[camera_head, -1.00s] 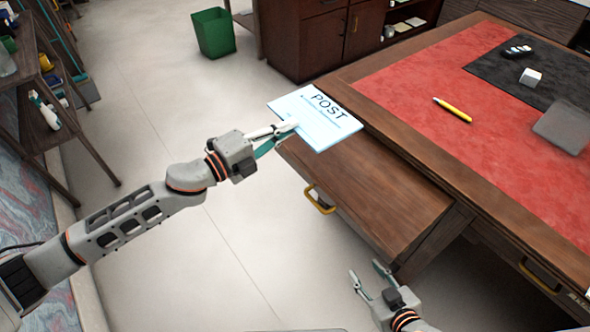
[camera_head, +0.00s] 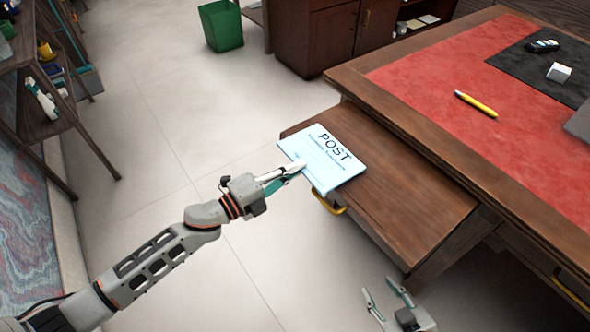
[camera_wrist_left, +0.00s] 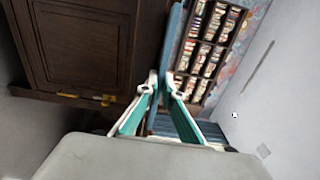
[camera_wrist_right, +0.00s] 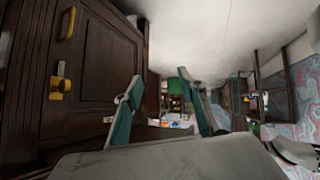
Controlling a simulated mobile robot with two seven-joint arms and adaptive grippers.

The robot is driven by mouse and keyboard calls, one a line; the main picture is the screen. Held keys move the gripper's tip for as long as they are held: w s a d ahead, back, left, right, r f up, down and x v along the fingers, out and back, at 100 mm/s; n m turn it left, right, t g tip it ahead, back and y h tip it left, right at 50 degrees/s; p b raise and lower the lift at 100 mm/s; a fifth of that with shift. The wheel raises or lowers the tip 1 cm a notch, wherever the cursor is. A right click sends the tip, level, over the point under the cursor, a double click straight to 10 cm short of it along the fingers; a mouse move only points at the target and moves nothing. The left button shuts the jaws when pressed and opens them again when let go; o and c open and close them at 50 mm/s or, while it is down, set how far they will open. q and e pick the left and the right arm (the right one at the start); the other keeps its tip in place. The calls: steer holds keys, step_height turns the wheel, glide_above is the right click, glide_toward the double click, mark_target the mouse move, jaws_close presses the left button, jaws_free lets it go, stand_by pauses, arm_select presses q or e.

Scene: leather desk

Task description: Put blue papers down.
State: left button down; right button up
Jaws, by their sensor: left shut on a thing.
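The blue papers (camera_head: 326,163) are a light blue sheet or stack marked "POST". In the head view they lie over the far left part of the pulled-out wooden drawer top (camera_head: 410,205); I cannot tell whether they touch it. My left gripper (camera_head: 297,168) is shut on their near left edge. In the left wrist view its fingers (camera_wrist_left: 166,90) close on a thin blue edge (camera_wrist_left: 177,38). My right gripper (camera_head: 385,296) is open and empty, low in front of the drawer; its parted fingers also show in the right wrist view (camera_wrist_right: 160,88).
The desk has a red leather top (camera_head: 460,75) with a yellow pen (camera_head: 476,104), a black mat (camera_head: 520,60) and a white cube (camera_head: 558,72). A green bin (camera_head: 221,26) stands on the floor behind. The wooden surface right of the papers is clear.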

arm_select(q)
steer(key=shift+f, duration=0.25)
steer(key=c, duration=2.6)
jaws_free()
steer(key=shift+f, duration=0.15)
steer(key=shift+c, duration=0.2)
steer(key=o, duration=0.4)
arm_select(e)
steer(key=shift+w+r, duration=0.2)
steer(key=shift+r, duration=0.1)
arm_select(q)
steer(key=v, duration=1.2)
steer(key=shift+r, duration=0.25)
